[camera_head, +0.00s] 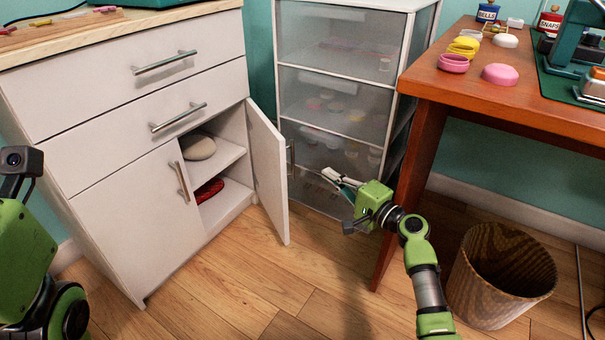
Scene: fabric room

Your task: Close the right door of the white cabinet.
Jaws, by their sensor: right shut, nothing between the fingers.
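The white cabinet (120,208) stands at the left, with two drawers above two doors. Its right door (267,170) is swung open toward me, showing shelves inside. The door's handle (290,158) is at its free edge, on the right side. The left door is shut. My right gripper (327,175) is shut and empty, to the right of the open door and apart from it, in front of the clear drawer unit. At the left edge, part of my left arm (22,250) shows; its fingers are not in view.
A clear drawer unit (340,70) stands behind the door. A wooden table (480,95) with pink and yellow items is at the right. A wood-pattern bin (502,275) stands on the floor below it. The floor in front of the cabinet is clear.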

